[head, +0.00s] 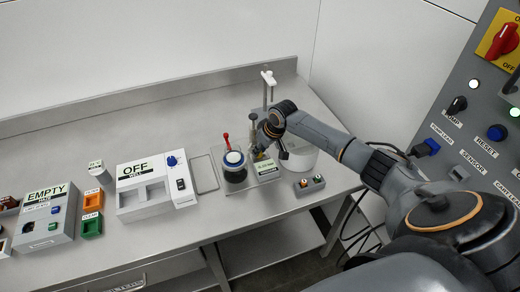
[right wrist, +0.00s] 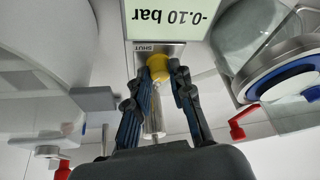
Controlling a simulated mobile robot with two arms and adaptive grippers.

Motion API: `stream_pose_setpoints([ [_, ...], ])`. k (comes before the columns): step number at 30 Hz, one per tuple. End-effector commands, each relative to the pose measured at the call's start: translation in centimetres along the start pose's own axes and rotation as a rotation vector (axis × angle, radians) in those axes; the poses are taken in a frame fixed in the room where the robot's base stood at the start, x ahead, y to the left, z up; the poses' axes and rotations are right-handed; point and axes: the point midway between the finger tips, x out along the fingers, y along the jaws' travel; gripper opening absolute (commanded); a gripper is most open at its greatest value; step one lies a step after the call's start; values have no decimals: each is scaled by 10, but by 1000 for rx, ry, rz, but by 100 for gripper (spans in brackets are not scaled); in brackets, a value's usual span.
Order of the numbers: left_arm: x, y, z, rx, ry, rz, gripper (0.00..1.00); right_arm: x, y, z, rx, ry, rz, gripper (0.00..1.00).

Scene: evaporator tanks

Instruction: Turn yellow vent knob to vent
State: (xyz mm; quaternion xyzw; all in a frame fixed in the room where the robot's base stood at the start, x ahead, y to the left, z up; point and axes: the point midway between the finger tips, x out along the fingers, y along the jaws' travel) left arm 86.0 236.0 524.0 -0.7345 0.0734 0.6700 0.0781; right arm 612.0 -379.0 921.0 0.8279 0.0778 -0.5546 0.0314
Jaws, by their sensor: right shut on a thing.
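The yellow vent knob (right wrist: 158,65) is between the fingertips of my right gripper (right wrist: 160,72) in the right wrist view. The fingers are shut on it from both sides. A small plate marked SHUT sits against the knob, below a pale green display (right wrist: 187,18) reading -0.10 bar, upside down in this view. In the head view my right gripper (head: 264,148) is at the small unit with the green display (head: 266,168), and the arm largely hides the knob. My left gripper is not in view.
A jar with a white and blue lid (head: 234,160) stands left of the gripper, with a red handle (head: 226,137) behind it. A white round vessel (head: 300,154) is close on the right. A small button box (head: 309,184) lies in front. A grey control panel (head: 478,130) stands right.

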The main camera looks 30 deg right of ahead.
Motion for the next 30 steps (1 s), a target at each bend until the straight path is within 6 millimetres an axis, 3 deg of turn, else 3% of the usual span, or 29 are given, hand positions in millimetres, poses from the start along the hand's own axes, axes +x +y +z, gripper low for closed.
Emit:
stream_pose_setpoints([
  [18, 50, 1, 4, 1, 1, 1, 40, 4, 5, -2, -493, -15, -204, 0],
  [30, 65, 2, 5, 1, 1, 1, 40, 2, 5, -3, -644, -22, -266, 0],
])
